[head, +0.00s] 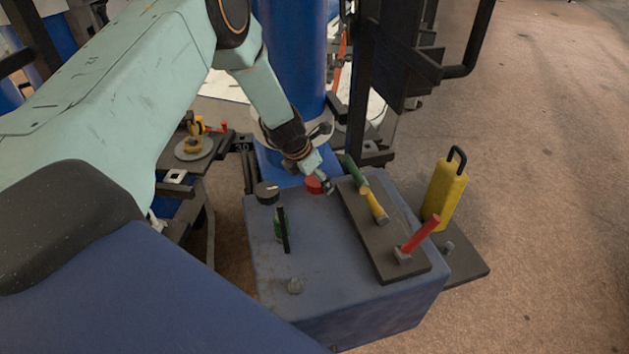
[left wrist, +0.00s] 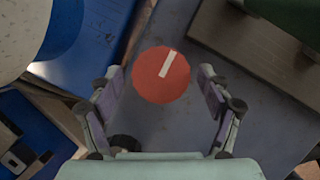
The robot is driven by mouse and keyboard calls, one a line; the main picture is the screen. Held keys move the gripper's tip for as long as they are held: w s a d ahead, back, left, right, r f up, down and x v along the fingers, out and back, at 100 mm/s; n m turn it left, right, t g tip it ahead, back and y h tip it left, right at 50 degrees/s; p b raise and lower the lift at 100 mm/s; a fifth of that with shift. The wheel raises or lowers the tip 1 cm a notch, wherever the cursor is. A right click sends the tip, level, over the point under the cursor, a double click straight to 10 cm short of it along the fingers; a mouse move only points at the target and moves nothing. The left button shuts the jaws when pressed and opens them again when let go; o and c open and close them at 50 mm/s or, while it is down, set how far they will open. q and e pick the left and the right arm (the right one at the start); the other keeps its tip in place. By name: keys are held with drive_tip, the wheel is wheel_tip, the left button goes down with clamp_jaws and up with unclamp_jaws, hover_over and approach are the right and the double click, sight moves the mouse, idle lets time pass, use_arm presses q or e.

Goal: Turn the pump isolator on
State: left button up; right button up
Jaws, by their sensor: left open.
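A round red knob (head: 314,184) with a white bar stands at the far edge of the blue-grey bench box (head: 325,270). The task's words do not tell me which control is the pump isolator. In the left wrist view the red knob (left wrist: 160,75) lies between my spread fingers, its white bar tilted a little right of upright. My left gripper (head: 327,185) is open and beside the knob in the head view; contact cannot be told. A black knob (head: 267,192) with a light mark stands to the left. My right gripper is not in view.
A dark plate (head: 385,235) right of the red knob carries green (head: 356,169), yellow (head: 375,206) and red (head: 420,233) levers. A green part with a black bar (head: 285,230) stands on the box. A yellow block (head: 444,192) stands at right. A blue column (head: 293,60) rises behind.

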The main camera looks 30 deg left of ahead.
use_arm(q)
drive_tip(key=shift+s+r, duration=0.1)
drive_tip(key=shift+r, duration=0.1)
drive_tip(key=shift+w+f, duration=0.2)
drive_tip(key=shift+f, duration=0.05)
drive_tip(key=c, duration=0.5)
drive_tip(key=shift+s+r, duration=0.1)
drive_tip(key=shift+c, duration=1.2)
drive_tip(key=c, duration=0.4)
